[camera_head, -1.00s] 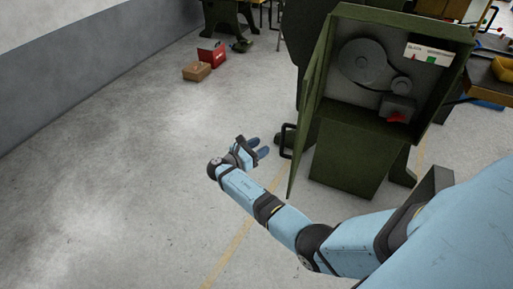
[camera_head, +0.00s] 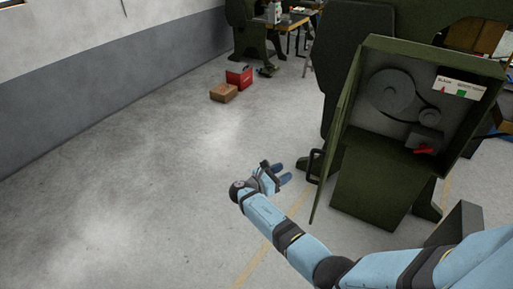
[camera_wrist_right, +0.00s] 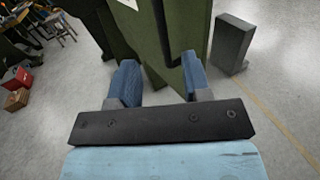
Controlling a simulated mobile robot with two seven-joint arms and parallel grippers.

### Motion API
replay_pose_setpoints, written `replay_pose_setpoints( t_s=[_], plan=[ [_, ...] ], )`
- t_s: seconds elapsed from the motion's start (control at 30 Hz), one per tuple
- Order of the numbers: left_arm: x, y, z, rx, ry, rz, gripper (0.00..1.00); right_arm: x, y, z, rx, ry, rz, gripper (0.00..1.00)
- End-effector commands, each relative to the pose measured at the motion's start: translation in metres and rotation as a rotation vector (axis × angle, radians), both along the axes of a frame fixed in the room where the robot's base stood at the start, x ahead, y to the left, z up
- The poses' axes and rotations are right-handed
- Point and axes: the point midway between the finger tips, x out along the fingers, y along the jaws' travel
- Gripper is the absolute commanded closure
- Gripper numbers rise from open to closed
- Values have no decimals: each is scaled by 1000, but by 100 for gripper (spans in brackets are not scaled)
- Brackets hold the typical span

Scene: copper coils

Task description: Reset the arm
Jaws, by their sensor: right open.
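My right gripper (camera_head: 284,174) is open and empty in the head view, held to the left of the green machine cabinet (camera_head: 383,187) near its open door (camera_head: 338,140). Its two blue fingers stand apart in the right wrist view (camera_wrist_right: 160,84), with the green door (camera_wrist_right: 178,40) beyond them. My right arm reaches in from the lower right. My left gripper is not in view.
The cabinet shows pulleys (camera_head: 392,92) and a red switch (camera_head: 424,150) inside. The door's dark handle (camera_head: 315,165) is close to the right gripper. A red box (camera_head: 239,76) and a cardboard box (camera_head: 223,92) lie on the floor. The floor at left is clear.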

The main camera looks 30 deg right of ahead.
Motion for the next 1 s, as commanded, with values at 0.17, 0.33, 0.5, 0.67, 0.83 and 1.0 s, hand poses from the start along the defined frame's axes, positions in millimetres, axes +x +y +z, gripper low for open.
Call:
replay_pose_setpoints(
  t_s=[0.17,0.33,0.5,0.67,0.83,1.0],
  plan=[
    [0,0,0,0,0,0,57,-1,0,-1,3,-2,2,56],
    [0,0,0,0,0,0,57,-21,1,-37,128,-81,69,56],
    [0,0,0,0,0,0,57,-76,24,-112,513,-344,190,56],
    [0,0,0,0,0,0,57,-139,72,-157,972,-668,201,56],
    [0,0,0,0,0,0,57,-211,135,-157,1474,-1031,51,56],
    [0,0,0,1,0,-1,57,-269,186,-117,1885,-1341,-227,56]
  ],
)
